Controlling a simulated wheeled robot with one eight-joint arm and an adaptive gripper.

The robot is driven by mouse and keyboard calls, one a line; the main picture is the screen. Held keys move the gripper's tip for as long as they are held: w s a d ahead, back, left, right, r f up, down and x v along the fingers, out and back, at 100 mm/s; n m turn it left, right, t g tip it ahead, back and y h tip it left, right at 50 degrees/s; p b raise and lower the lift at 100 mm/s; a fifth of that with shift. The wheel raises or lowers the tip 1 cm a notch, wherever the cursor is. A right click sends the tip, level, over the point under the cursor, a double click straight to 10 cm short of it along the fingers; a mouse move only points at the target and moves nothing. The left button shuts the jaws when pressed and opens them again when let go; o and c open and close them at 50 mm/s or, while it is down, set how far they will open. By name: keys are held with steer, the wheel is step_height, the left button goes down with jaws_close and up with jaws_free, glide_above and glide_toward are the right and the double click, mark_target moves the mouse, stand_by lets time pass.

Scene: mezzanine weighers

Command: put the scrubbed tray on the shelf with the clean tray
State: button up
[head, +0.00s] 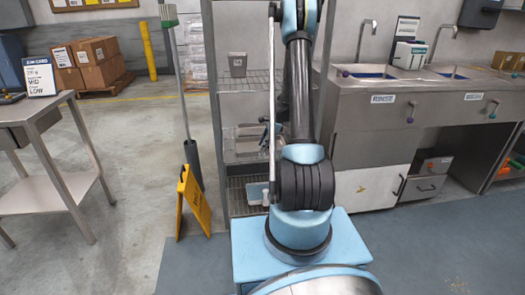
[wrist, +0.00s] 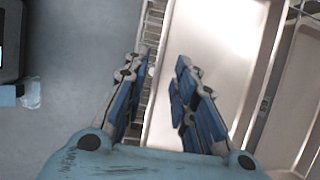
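My gripper (wrist: 160,72) shows in the wrist view with its two blue fingers spread apart and nothing clearly held between them. A pale, smooth, rimmed metal surface (wrist: 225,55) lies beyond the fingers, mostly under the right one; I cannot tell whether it is a tray. In the head view a wire rack (head: 248,82) stands behind my arm. Grey tray-like items (head: 248,134) sit on its middle shelf, partly hidden by my arm. I cannot tell which is the scrubbed or the clean tray. My gripper is hidden or indistinct in the head view.
A grey bin (head: 237,64) stands on the rack's upper shelf. A sink counter (head: 400,105) is right, a steel table (head: 50,130) left. Floor (head: 130,240) between table and sign is clear.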

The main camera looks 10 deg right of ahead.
steer(key=d, duration=0.4)
steer(key=s+d, duration=0.1)
steer(key=d, duration=0.7)
steer(key=shift+s, duration=0.15)
